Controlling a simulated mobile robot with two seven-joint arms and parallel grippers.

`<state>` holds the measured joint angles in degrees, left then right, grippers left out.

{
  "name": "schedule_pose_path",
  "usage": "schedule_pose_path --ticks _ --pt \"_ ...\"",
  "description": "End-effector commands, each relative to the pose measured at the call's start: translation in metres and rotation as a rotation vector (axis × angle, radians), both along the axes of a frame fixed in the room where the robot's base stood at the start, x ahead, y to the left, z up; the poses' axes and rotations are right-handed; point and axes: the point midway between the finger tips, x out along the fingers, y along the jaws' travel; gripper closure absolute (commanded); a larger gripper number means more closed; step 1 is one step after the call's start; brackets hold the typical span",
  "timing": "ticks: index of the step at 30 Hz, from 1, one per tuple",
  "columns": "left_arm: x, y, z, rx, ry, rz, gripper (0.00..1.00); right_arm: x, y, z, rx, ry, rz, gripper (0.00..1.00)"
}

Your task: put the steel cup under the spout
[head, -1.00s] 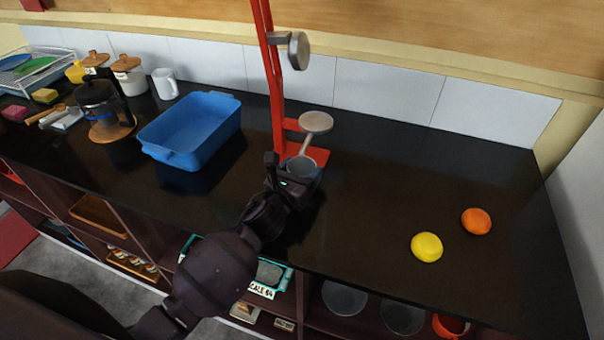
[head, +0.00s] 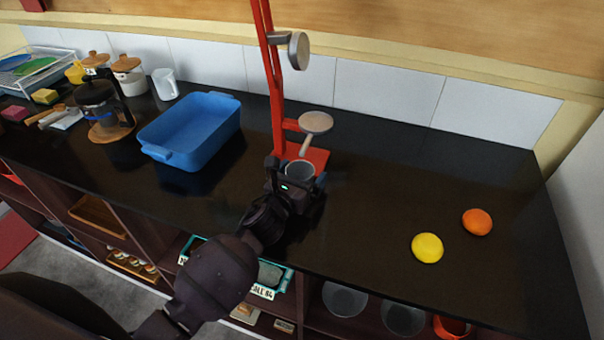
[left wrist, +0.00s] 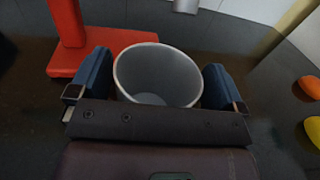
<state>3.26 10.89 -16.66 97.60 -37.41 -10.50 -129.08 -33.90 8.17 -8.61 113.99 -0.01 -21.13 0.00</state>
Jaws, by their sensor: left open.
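The steel cup (head: 300,170) stands upright on the dark counter at the front of the red press. In the left wrist view the cup (left wrist: 158,76) is between the two blue fingers of my left gripper (left wrist: 158,84), with its open mouth facing up. My left gripper (head: 298,182) is open around the cup, a finger on either side. The red press (head: 281,105) has a round steel cup-like part with a spout (head: 316,122) on its arm, above and slightly behind the cup. In the left wrist view, a steel spout (left wrist: 186,5) shows above the cup. My right gripper is not in view.
A yellow fruit (head: 427,248) and an orange fruit (head: 477,222) lie on the counter at the right. A blue tub (head: 192,130) stands left of the press. A French press (head: 100,104) and jars stand farther left.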

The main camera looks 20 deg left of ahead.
Motion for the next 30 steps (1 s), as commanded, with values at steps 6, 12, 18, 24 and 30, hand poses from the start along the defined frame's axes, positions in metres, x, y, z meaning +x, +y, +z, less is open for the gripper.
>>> schedule_pose_path --ticks 6,12,18,24,30 --pt "-0.018 0.004 0.001 0.001 0.002 0.0 0.04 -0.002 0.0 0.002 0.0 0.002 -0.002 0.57" --pt "-0.055 0.011 0.001 0.001 0.001 0.0 0.04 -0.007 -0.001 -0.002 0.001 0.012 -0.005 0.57" --pt "-0.089 0.017 0.002 0.001 0.001 0.0 0.04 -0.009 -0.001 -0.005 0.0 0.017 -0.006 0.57" --pt "-0.11 0.021 0.002 0.0 0.0 0.0 0.04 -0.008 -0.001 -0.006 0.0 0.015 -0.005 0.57" --pt "-0.118 0.023 0.003 0.001 -0.001 0.0 0.04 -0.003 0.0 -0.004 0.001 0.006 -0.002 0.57"
